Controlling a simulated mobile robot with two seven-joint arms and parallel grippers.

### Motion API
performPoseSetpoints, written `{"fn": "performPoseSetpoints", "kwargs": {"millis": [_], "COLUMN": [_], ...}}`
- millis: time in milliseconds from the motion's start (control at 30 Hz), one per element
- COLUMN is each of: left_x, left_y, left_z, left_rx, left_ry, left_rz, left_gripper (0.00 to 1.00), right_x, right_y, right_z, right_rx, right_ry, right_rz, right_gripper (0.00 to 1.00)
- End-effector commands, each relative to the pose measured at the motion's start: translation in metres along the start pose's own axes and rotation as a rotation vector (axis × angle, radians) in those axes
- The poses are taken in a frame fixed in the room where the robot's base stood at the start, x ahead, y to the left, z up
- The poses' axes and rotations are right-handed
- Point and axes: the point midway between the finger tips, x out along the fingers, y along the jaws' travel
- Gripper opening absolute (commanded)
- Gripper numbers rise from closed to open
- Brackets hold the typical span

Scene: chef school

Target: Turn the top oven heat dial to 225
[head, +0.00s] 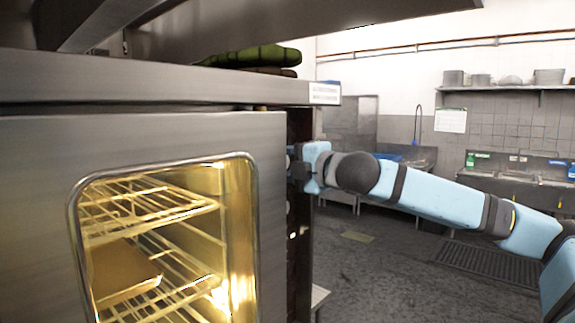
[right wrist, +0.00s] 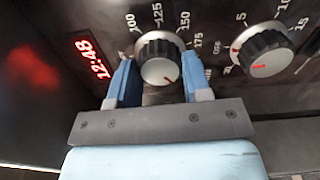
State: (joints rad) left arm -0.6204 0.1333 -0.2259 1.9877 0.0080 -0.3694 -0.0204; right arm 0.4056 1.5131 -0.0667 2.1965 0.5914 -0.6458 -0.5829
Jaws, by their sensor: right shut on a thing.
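The heat dial (right wrist: 160,58), a black knob with a silver face and a red pointer line, shows in the right wrist view. Printed numbers 100, 125, 150 and 175 run around its upper side. My right gripper (right wrist: 156,70) has one finger on each side of this dial and is shut on it. The red line points to the lower right; the number it meets is hidden by the finger. In the head view my right gripper (head: 300,168) is at the oven's right-side panel, and the dial is hidden there. My left gripper is not in view.
A second dial (right wrist: 264,50) with smaller numbers is close to the right. A red clock display (right wrist: 92,58) reads 12:48. The oven door (head: 180,135) is shut, with lit racks (head: 150,205) behind its glass. Sinks and a shelf (head: 510,88) stand far right.

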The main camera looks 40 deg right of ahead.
Motion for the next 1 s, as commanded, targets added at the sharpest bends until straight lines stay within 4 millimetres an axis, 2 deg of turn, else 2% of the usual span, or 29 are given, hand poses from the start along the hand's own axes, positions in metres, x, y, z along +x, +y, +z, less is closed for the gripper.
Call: {"fn": "performPoseSetpoints", "kwargs": {"millis": [600, 633, 700, 733, 1000], "left_x": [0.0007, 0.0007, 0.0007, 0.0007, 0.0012], "left_y": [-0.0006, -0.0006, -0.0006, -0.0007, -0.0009], "left_z": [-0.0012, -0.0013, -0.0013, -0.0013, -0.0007], "left_rx": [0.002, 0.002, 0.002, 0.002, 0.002], "left_ry": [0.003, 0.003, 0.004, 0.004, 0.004], "left_rz": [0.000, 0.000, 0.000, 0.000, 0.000], "left_gripper": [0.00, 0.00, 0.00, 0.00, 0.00], "right_x": [0.0000, 0.0000, 0.0000, 0.0000, -0.0002], "right_y": [0.0009, 0.0009, 0.0008, 0.0007, -0.0002], "right_z": [0.0006, 0.0006, 0.0005, 0.0005, 0.0002], "right_rx": [0.039, 0.038, 0.038, 0.038, 0.038], "right_ry": [-0.002, -0.001, -0.001, -0.001, -0.001], "right_rz": [0.002, 0.002, 0.001, 0.001, 0.000], "right_gripper": [0.21, 0.52, 0.68, 0.70, 0.70]}}
